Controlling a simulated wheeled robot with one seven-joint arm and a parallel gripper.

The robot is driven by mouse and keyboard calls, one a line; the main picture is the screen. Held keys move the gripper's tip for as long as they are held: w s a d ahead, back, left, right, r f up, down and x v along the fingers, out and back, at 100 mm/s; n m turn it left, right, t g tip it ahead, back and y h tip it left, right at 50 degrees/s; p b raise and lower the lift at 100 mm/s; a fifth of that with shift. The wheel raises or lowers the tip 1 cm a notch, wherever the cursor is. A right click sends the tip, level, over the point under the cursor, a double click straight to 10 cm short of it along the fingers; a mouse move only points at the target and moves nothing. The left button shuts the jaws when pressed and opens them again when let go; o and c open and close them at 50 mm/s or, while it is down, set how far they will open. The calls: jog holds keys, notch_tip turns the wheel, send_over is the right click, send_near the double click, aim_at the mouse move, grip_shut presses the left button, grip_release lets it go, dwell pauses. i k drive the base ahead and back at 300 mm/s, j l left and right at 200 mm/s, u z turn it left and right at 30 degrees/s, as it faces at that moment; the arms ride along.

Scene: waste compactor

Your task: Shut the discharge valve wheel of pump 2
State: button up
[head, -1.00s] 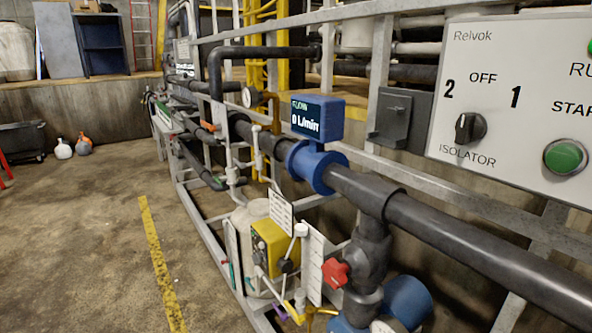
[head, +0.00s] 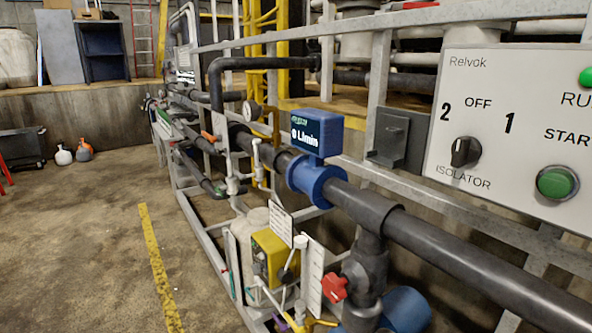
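A small red valve wheel (head: 334,288) sits on the dark vertical pipe (head: 366,268) at the lower middle of the head view. No label near it is readable, so I cannot tell whether it belongs to pump 2. A blue rounded body (head: 408,309), perhaps a pump, shows partly at the bottom edge beside that pipe. My gripper is not in view.
A control panel (head: 500,120) with an isolator knob (head: 466,152) and green button (head: 556,183) is at the right. A blue flow meter (head: 317,132) reads 0 L/min. A yellow dosing unit (head: 270,256) stands left of the wheel. The floor (head: 80,250) at left is open.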

aim_at(334, 287)
jog(key=i+j+u, duration=0.1)
jog(key=j+u, duration=0.25)
jog(key=u, duration=0.15)
jog(key=i+j+u, duration=0.2)
jog(key=u, duration=0.3)
jog(key=j, duration=0.1)
